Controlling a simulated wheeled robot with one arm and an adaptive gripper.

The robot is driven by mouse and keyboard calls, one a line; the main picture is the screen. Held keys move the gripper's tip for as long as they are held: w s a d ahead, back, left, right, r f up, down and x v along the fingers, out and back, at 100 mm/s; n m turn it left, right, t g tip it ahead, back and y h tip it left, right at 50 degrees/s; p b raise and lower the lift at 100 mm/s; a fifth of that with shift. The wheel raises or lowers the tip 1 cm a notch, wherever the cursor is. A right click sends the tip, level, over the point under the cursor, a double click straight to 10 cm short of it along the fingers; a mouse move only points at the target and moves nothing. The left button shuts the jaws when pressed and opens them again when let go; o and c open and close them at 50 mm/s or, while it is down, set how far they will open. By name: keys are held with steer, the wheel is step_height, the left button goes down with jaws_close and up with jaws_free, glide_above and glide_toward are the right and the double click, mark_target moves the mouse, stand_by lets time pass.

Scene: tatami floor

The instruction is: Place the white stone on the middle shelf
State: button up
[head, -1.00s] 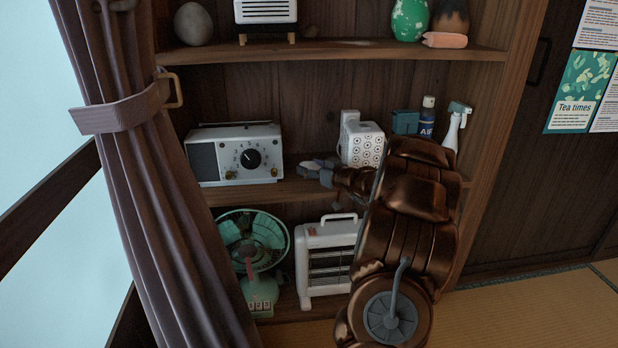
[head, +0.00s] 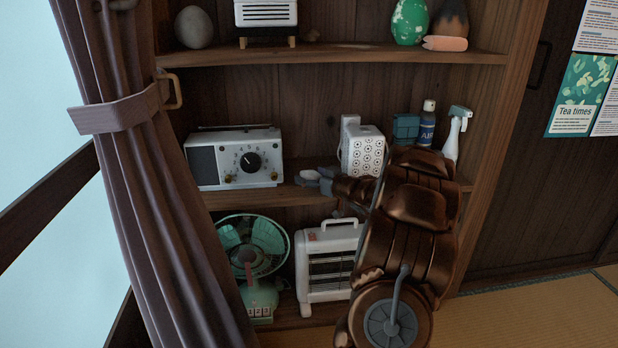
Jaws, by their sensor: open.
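The middle shelf (head: 232,198) is the board that holds a radio and several other items. My gripper (head: 312,179) is over this shelf, between the radio and a white patterned box. It is open, with its fingers pointing left, close to the shelf surface. I cannot make out a separate white stone at the fingertips; a small pale thing there would be hard to tell from the grey fingers. The only clear stone is a smooth grey one (head: 193,27) at the left of the upper shelf, apart from my gripper.
The radio (head: 235,158) stands left of my gripper, the white patterned box (head: 362,150) just behind it. A blue can (head: 427,124) and a spray bottle (head: 456,134) stand right. A green fan (head: 252,260) and white heater (head: 326,265) are below. A curtain (head: 150,200) covers the left side.

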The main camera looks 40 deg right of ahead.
steer(key=shift+r, duration=0.1)
steer(key=shift+s+r, duration=0.15)
steer(key=shift+s, duration=0.1)
steer(key=s+r+p, duration=0.1)
steer(key=s+p, duration=0.2)
steer(key=s, duration=0.8)
steer(key=shift+s+a+r, duration=0.15)
steer(key=shift+a+r, duration=0.15)
steer(key=shift+a, duration=0.1)
